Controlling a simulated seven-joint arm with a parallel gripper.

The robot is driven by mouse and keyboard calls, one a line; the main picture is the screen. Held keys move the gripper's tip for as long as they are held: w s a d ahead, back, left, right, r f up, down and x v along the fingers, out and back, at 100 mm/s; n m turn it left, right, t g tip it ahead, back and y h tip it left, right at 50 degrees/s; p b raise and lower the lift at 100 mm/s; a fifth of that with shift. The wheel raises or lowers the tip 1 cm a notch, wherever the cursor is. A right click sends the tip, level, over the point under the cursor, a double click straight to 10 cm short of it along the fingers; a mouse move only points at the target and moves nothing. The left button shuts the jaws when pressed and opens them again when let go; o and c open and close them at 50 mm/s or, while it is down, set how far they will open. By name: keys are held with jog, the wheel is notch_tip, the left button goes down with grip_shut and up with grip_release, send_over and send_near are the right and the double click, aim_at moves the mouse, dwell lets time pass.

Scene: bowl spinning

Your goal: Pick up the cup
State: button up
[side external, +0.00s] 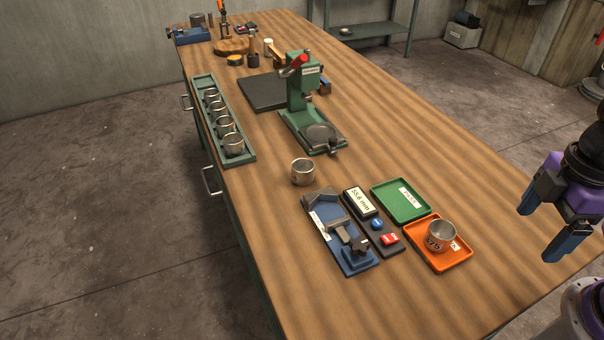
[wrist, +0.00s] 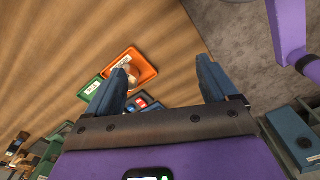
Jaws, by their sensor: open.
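Several metal cups show in the side view. One cup (side external: 303,172) stands alone on the wooden bench. Another cup (side external: 440,236), with dark lettering, stands in the orange tray (side external: 461,262). More cups (side external: 233,144) stand in a row in the long green rack (side external: 245,157). My gripper (side external: 536,236) is open and empty at the right, above and away from the orange tray. In the wrist view my gripper (wrist: 163,66) has its blue fingers spread. The orange tray (wrist: 151,73) lies beyond the left finger, which partly covers the cup in it.
A green tray (side external: 401,203) adjoins the orange one. A gauge with a display (side external: 360,201) and a blue fixture (side external: 327,213) lie left of it. A green press (side external: 300,95) stands mid-bench. The bench's right side (side external: 450,170) is clear.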

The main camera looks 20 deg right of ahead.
dwell(0.4)
jog(key=w+a+r+n+t+h, duration=0.15)
jog(key=w+a+n, duration=0.25)
jog(key=w+a, duration=0.6)
jog(key=w+a+r+n, duration=0.25)
jog(key=w+a, duration=0.55)
jog(key=w, duration=0.4)
jog(key=n+t+h, duration=0.2)
jog(key=n, duration=0.6)
send_near(303, 168)
jog(key=shift+w+f+g, duration=0.2)
jog(key=shift+f+g, duration=0.05)
jog(key=shift+f, duration=0.9)
jog(key=shift+s+x, duration=0.2)
jog(key=shift+x, duration=1.1)
jog(key=shift+s+x, duration=0.2)
jog(key=shift+x, duration=1.15)
jog(key=shift+d, duration=0.1)
jog(key=c, duration=1)
